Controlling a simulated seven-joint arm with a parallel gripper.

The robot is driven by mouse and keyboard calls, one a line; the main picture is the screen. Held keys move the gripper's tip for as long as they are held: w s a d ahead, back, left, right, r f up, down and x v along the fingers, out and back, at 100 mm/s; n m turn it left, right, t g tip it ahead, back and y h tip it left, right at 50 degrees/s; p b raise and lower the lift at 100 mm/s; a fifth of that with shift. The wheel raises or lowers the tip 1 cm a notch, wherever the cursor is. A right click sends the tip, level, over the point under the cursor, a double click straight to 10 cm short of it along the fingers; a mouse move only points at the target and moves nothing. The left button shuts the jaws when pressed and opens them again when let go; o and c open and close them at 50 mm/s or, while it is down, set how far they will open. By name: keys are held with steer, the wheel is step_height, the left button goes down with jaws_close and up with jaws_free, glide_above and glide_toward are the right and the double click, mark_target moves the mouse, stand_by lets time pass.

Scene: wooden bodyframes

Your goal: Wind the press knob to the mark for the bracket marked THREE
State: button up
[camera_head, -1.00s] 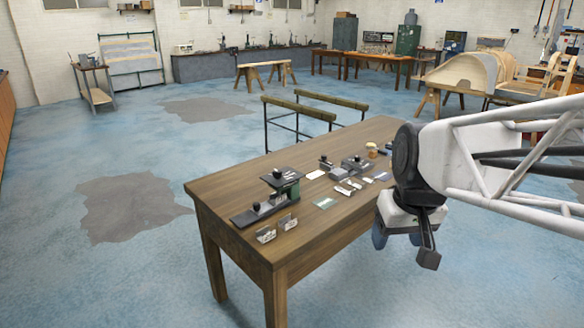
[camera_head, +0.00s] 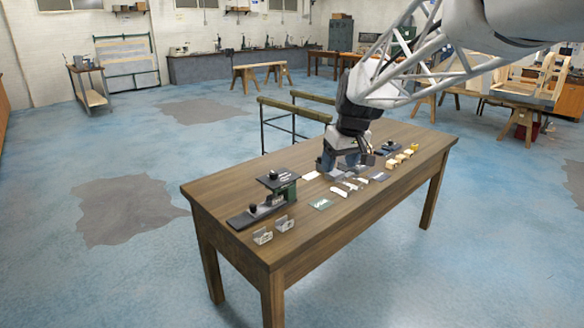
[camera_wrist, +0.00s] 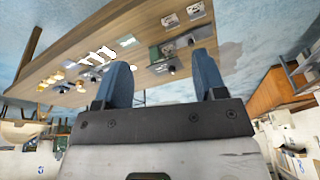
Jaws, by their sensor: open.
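The green and black press (camera_head: 277,190) stands at the left end of the wooden table, with a dark knob (camera_head: 274,175) on top. A second dark knob sits on its flat base bar (camera_head: 243,216). Two pale brackets (camera_head: 262,236) (camera_head: 284,224) stand in front of it; their markings are too small to read. In the wrist view the press (camera_wrist: 172,50) shows beyond my fingertips and the brackets (camera_wrist: 169,20) at the top. My gripper (camera_head: 340,164) is open, pointing down over the middle of the table, right of the press and apart from it. No mark on the knob is readable.
The wooden table (camera_head: 330,226) also holds a green card (camera_head: 321,204), white pieces (camera_head: 340,191) and several small items to the right. My gripper hides part of the table's back. The front strip of table is clear. Sawhorse-like rails (camera_head: 295,105) stand behind.

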steer(key=w+a+f+n+y, duration=0.15)
steer(key=w+a, duration=0.25)
steer(key=w, duration=0.5)
steer(key=w+a+f+n, duration=0.2)
steer(key=w+a+f, duration=0.15)
steer(key=w, duration=0.65)
steer(key=n, duration=0.3)
glide_toward(273, 173)
steer(key=f, duration=0.2)
steer(key=shift+w+y, duration=0.35)
steer(key=shift+w, duration=0.25)
steer(key=shift+a+f, duration=0.1)
steer(key=shift+f, duration=0.05)
steer(key=shift+x, duration=3.8)
steer(key=shift+s, duration=0.1)
steer(key=c, duration=0.9)
steer(key=shift+c, duration=0.2)
